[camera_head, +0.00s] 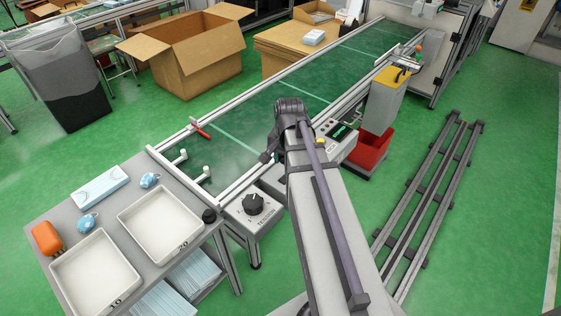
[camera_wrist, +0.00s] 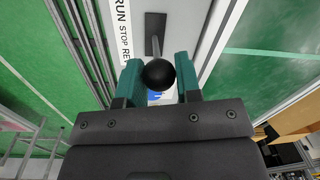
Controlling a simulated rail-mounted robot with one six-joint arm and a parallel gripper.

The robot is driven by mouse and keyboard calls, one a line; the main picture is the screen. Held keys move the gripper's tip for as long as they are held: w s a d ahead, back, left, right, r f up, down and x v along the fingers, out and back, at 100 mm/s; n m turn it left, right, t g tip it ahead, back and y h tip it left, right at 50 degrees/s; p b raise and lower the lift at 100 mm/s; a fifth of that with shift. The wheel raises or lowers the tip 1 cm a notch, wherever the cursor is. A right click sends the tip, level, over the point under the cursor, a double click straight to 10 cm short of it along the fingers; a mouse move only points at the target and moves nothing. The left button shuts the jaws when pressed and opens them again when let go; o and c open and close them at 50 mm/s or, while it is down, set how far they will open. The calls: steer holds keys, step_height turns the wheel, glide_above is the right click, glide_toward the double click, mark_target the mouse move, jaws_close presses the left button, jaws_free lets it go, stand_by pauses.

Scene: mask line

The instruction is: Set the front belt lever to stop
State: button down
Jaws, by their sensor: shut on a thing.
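In the wrist view, the black ball knob (camera_wrist: 158,74) of the belt lever sits between the two teal fingers of my gripper (camera_wrist: 160,80), which is shut on it. The lever's grey shaft (camera_wrist: 156,45) runs from the knob up to a dark slot plate (camera_wrist: 155,22) on a pale panel. A white label (camera_wrist: 123,30) beside the slot reads RUN, STOP and a partly cut-off REV. The shaft appears level with about STOP, but the viewing angle leaves its exact setting unclear. In the head view, my arm hides the lever and the fingertips.
The green conveyor belt (camera_head: 250,115) runs beside my arm. A TENSION dial box (camera_head: 253,205) and a box with a green display (camera_head: 342,133) stand along its near side. A table with white trays (camera_head: 160,225) is at left. Floor rails (camera_head: 430,200) lie at right.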

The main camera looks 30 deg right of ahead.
steer(key=shift+w+d, duration=0.25)
steer(key=shift+d, duration=0.65)
steer(key=c, duration=0.8)
jaws_free()
steer(key=shift+r, duration=0.1)
steer(key=r+p, duration=1)
steer(key=p, duration=0.1)
steer(key=shift+s+d+r, duration=0.15)
steer(key=shift+s+r, duration=0.15)
steer(key=shift+r, duration=0.05)
